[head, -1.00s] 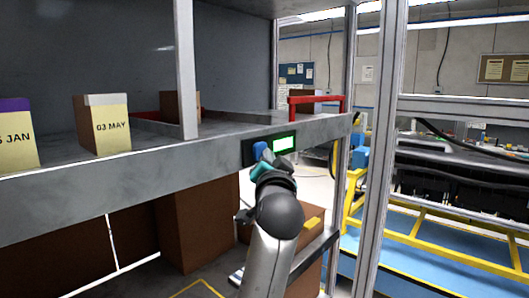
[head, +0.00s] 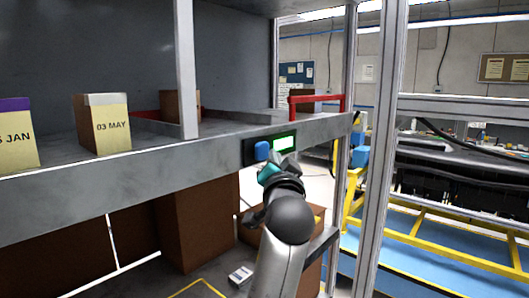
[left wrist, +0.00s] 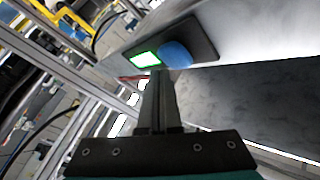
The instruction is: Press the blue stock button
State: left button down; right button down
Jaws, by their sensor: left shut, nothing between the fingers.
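The blue stock button (head: 262,150) sits on a dark panel on the front edge of the grey shelf, left of a lit green-and-white display (head: 284,143). In the left wrist view the blue button (left wrist: 175,54) is beside the display (left wrist: 145,60), just beyond my fingertips. My left gripper (head: 272,166) is just below and right of the button in the head view, with a small gap visible between them. In the left wrist view its fingers (left wrist: 158,78) are together with nothing between them. The right gripper is not seen.
The shelf (head: 200,145) carries boxes, one labelled 03 MAY (head: 112,130). A vertical metal post (head: 380,150) stands right of my arm. Brown boxes (head: 200,220) are below the shelf. A small white item (head: 241,274) lies on the lower surface.

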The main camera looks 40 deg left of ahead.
pick_arm(q)
jog(key=shift+d, duration=0.1)
jog(key=d, duration=0.5)
jog(key=shift+s, duration=0.2)
jog(key=shift+a, duration=0.1)
dwell(0.6)
